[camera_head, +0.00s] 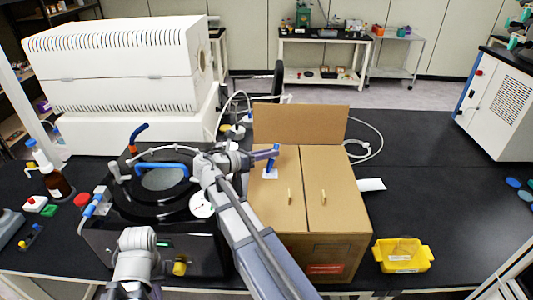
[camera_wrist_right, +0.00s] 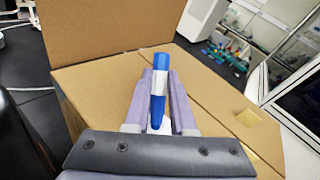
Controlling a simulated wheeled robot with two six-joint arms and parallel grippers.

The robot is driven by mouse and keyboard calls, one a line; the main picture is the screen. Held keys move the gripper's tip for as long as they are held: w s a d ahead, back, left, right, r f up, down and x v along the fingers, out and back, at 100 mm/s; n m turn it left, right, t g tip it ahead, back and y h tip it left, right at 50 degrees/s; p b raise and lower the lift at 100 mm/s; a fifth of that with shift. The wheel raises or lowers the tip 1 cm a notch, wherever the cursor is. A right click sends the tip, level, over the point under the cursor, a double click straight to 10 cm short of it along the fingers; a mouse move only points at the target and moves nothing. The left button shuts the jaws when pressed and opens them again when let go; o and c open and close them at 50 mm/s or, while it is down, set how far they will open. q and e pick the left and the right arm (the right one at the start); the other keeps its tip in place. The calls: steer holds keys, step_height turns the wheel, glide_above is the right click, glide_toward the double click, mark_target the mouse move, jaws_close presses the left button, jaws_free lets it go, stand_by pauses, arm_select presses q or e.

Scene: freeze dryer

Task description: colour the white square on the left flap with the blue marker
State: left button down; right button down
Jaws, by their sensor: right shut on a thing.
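The cardboard box (camera_head: 338,240) stands on the black bench with its two top flaps lying flat. The left flap (camera_head: 270,208) carries a small white square (camera_head: 270,173). My right gripper (camera_head: 268,154) is over that flap and shut on the blue marker (camera_head: 273,160). The marker is roughly upright, its lower end at or just above the square; whether it touches I cannot tell. In the right wrist view the blue marker (camera_wrist_right: 159,90), with a white band, sits between the fingers, and part of the white square shows below it. Only part of my left arm shows, not its gripper.
A raised cardboard panel (camera_head: 300,124) stands behind the flaps. Two small tan handles sit on the flaps. The black freeze dryer (camera_head: 160,225) is left of the box. A yellow container (camera_head: 403,256) is at the right, with clear bench beyond it.

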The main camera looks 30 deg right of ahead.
steer(key=shift+s+d, duration=0.35)
steer(key=shift+d, duration=0.2)
steer(key=shift+s+d, duration=0.3)
steer(key=shift+d, duration=0.2)
steer(key=shift+w+a, duration=0.1)
steer(key=shift+w+a, duration=0.4)
steer(key=shift+a, duration=0.25)
steer(key=shift+w+a, duration=0.4)
steer(key=shift+a, duration=0.25)
steer(key=shift+s+d, duration=0.15)
steer(key=shift+d, duration=0.05)
steer(key=shift+s+d, duration=0.4)
steer(key=shift+d, duration=0.2)
steer(key=shift+s+d, duration=0.35)
steer(key=shift+d, duration=0.25)
steer(key=shift+w+a, duration=0.15)
steer(key=shift+w+a, duration=0.35)
steer(key=shift+a, duration=0.3)
steer(key=shift+w+a, duration=0.35)
steer(key=shift+a, duration=0.25)
steer(key=shift+d, duration=0.15)
